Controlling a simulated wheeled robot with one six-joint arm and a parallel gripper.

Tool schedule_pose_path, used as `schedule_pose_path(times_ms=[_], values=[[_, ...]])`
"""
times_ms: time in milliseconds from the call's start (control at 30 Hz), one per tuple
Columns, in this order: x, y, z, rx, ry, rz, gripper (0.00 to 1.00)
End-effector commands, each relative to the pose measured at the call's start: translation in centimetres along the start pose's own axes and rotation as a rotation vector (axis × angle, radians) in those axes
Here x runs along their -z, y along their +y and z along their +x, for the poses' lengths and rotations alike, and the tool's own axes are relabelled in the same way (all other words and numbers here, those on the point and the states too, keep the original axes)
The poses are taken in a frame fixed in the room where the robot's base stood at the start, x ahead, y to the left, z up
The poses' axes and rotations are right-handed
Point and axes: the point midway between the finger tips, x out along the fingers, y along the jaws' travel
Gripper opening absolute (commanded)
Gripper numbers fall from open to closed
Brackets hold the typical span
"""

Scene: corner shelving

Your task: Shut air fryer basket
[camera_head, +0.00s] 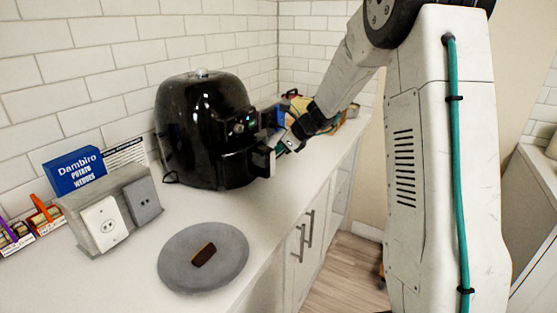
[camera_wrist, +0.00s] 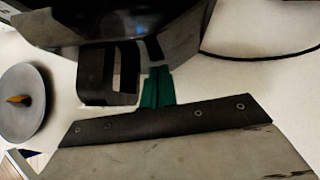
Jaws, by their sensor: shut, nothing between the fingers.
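The glossy black air fryer (camera_head: 200,125) stands upright on the white counter against the tiled wall. Its basket (camera_head: 238,168) sits at the lower front, with the handle (camera_head: 263,162) sticking out to the right. I cannot tell whether a gap is left around the basket. In the wrist view the dark handle (camera_wrist: 108,75) forms a loop below the fryer's front. My gripper (camera_head: 281,146) is beside the handle at the fryer's front. Its green fingers (camera_wrist: 157,86) are together and empty, to the right of the handle, with their tips close to the basket front.
A round grey plate (camera_head: 178,270) with a small brown item lies in front of the fryer. A grey outlet block (camera_head: 108,212), a blue box (camera_head: 75,170) and small packs stand to the left. Several objects are behind my gripper. A dark cable (camera_wrist: 260,57) crosses the counter.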

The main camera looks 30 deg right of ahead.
Motion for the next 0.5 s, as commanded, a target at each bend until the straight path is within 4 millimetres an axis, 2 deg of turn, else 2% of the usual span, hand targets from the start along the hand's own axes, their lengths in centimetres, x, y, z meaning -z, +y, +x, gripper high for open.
schedule_pose_path(times_ms=[200,500], values=[[-2.4,-0.8,2.4,0.001,0.0,0.0,0.0],[-3.7,-1.1,3.7,0.002,-0.001,0.0,0.0]])
